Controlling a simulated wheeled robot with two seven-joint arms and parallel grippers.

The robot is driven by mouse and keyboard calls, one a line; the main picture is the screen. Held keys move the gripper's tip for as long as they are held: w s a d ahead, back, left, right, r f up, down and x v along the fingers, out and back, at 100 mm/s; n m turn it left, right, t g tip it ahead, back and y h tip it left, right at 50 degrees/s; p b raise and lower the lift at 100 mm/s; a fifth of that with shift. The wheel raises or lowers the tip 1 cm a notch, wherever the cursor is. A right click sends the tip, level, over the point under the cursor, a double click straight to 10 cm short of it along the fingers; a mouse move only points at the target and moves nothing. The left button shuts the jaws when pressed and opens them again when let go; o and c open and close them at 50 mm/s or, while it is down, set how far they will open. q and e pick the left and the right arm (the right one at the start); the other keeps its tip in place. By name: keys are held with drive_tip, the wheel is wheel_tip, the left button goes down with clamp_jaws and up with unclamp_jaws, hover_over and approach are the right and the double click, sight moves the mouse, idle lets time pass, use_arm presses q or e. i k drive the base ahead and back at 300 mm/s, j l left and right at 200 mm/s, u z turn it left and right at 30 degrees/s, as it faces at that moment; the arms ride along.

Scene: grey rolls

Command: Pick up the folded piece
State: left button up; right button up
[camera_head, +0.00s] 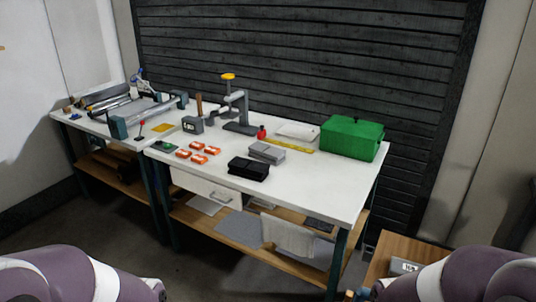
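It is unclear which thing is the folded piece. A pale cloth-like piece (287,236) hangs at the front of the bench's lower shelf. A grey flat stack (267,153) lies on the white benchtop behind a black block (248,169); I cannot tell whether it is folded. My left and right arms show only as purple and white links at the bottom corners. Both grippers are out of view, far from the bench items.
The white bench (320,182) holds a green box (352,138), a grey press stand (240,115), several orange-red parts (198,159) and a yellow ruler (290,146). A roller machine (135,108) stands left. A wooden surface (405,250) is at lower right. The bench's front right top is clear.

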sight(272, 155)
drive_tip(key=i+j+u, duration=0.15)
drive_tip(key=i+u, duration=0.2)
drive_tip(key=i, duration=0.85)
